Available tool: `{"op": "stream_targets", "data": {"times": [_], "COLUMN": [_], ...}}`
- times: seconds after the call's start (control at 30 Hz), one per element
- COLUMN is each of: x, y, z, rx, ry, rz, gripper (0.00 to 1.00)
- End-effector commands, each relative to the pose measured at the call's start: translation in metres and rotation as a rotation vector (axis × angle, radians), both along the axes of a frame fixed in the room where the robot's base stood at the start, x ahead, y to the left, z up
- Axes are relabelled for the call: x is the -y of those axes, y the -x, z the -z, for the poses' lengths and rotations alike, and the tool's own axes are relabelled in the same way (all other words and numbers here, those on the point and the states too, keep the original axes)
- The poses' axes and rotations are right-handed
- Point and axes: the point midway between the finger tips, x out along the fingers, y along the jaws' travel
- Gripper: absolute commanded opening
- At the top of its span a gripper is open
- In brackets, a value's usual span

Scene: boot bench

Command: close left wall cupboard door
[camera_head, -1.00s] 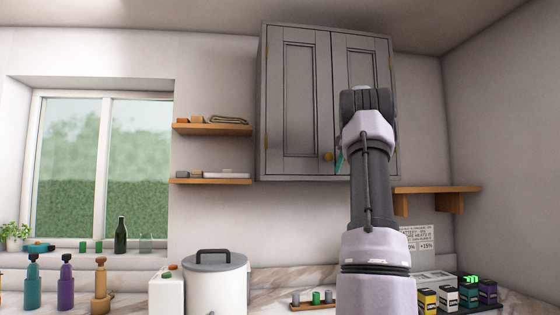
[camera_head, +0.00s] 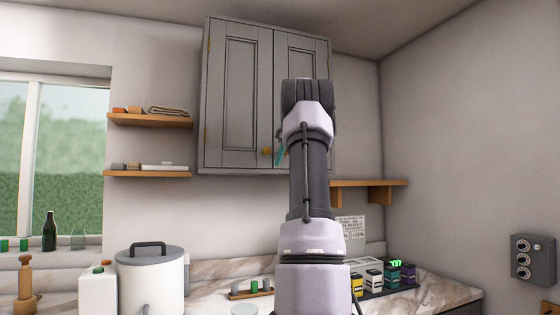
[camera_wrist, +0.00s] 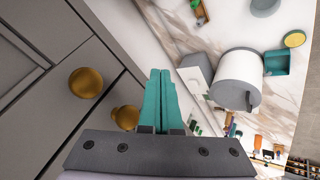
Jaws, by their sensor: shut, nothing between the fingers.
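The grey wall cupboard has a left door (camera_head: 235,95) and a right door (camera_head: 293,62). The left door looks flush with its frame and level with the right door; a very small gap cannot be ruled out. Its brass knob (camera_head: 267,152) is at the lower right corner. My gripper (camera_wrist: 160,72) has its teal fingers together and empty. In the head view only a teal sliver of it (camera_head: 281,152) shows, just right of the knob, because my arm hides the rest. In the wrist view two brass knobs (camera_wrist: 86,82) (camera_wrist: 125,117) lie left of the fingers, apart from them.
Two wooden shelves (camera_head: 150,120) (camera_head: 147,174) hang left of the cupboard, and another shelf (camera_head: 368,184) sits low on its right. The wall at right is mostly bare.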

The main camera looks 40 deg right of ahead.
Motion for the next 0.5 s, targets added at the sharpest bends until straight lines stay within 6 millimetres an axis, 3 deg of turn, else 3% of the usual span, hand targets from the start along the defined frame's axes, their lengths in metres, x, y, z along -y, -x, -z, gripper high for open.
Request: {"op": "stream_targets", "data": {"times": [0.5], "x": [0.022], "y": [0.045], "z": [-0.064], "rx": [0.005], "ry": [0.004], "rz": [0.006], "gripper": [0.00]}}
